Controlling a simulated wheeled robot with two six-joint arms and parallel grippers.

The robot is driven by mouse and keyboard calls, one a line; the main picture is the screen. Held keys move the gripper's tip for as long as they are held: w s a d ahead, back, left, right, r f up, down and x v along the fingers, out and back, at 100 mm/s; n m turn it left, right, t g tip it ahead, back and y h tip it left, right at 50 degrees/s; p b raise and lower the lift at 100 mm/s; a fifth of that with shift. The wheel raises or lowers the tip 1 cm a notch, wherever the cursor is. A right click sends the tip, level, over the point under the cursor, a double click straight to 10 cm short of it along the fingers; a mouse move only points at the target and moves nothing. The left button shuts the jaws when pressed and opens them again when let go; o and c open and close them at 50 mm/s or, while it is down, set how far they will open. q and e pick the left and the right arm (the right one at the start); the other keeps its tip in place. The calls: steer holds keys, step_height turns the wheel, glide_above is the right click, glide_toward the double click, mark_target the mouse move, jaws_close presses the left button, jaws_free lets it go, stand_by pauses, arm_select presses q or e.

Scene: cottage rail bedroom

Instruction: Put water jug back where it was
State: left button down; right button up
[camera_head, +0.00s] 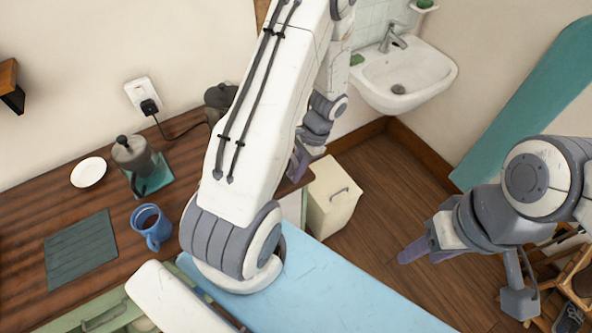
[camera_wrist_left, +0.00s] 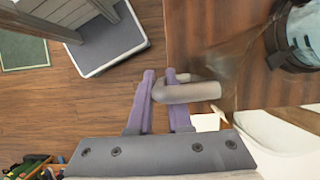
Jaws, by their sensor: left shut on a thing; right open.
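In the left wrist view, the purple fingers of my left gripper (camera_wrist_left: 163,88) are shut on a pale, rounded handle (camera_wrist_left: 195,92). It seems to belong to the clear water jug (camera_wrist_left: 222,65), whose see-through body is hard to make out against the wooden counter (camera_wrist_left: 200,30). In the head view my left gripper (camera_head: 298,160) is partly hidden by its own arm beside the counter's right end, and I cannot make out the jug there. I cannot tell whether the jug touches the counter. My right gripper (camera_head: 415,250) is open and empty over the floor at right.
A cream bin (camera_head: 332,195) and a sink (camera_head: 405,75) lie beyond.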

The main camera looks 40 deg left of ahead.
arm_select(q)
steer(key=c, duration=0.8)
jaws_free()
steer(key=shift+c, duration=0.2)
